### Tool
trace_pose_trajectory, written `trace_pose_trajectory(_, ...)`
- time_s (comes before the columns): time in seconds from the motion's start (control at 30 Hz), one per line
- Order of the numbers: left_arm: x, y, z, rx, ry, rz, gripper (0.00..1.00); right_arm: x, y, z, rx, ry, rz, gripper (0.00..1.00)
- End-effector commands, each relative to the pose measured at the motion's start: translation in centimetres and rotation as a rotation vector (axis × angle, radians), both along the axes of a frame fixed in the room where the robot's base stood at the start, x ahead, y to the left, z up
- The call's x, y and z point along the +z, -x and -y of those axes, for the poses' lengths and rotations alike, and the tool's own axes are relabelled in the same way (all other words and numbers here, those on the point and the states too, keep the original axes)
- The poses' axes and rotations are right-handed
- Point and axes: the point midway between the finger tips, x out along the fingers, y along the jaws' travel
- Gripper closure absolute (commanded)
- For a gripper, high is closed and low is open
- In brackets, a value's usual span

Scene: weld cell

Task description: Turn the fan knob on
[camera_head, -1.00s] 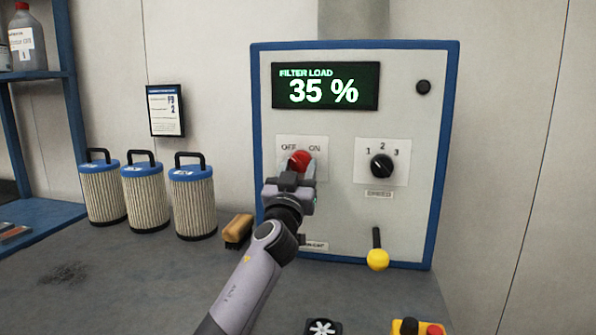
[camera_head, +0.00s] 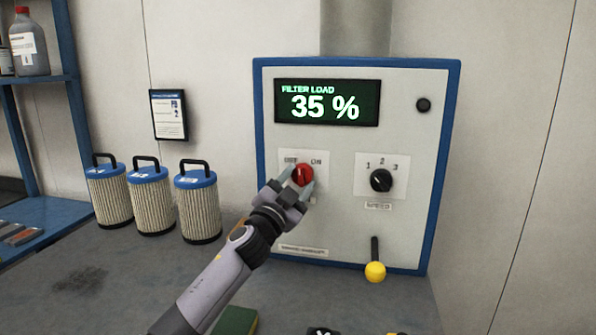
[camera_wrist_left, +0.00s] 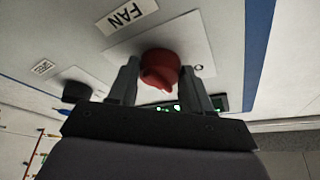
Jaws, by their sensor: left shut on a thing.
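The red fan knob (camera_head: 303,175) sits on a white plate marked OFF and ON, on the control panel (camera_head: 345,226) with its blue frame. My left gripper (camera_head: 297,183) is shut on the knob, one finger on each side. In the left wrist view, the red knob (camera_wrist_left: 160,69) sits between the two fingers of my left gripper (camera_wrist_left: 160,85), with the FAN label (camera_wrist_left: 126,14) beside it. I cannot clearly read which way the knob points. My right gripper is not in view.
The black speed knob (camera_head: 381,180) is right of the fan knob. A yellow-ended lever (camera_head: 375,271) hangs below it. The display (camera_head: 327,102) reads filter load 35 %. Several blue-topped filters (camera_head: 198,209) stand left. A green block (camera_head: 236,320) lies at the bench front.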

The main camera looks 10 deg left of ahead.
Motion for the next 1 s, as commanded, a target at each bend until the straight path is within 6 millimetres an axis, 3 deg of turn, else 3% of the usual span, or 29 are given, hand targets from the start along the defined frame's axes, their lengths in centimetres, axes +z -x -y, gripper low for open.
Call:
trace_pose_trajectory(0.13,0.25,-0.03,-0.36,0.003,-0.149,0.001,0.81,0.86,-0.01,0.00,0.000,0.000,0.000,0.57)
trace_pose_trajectory(0.6,0.65,-0.04,-0.61,0.005,-0.584,0.000,0.81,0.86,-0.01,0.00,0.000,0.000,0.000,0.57)
trace_pose_trajectory(1.0,0.85,-0.04,-0.60,0.004,-0.839,-0.003,0.81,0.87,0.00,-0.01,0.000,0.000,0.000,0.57)
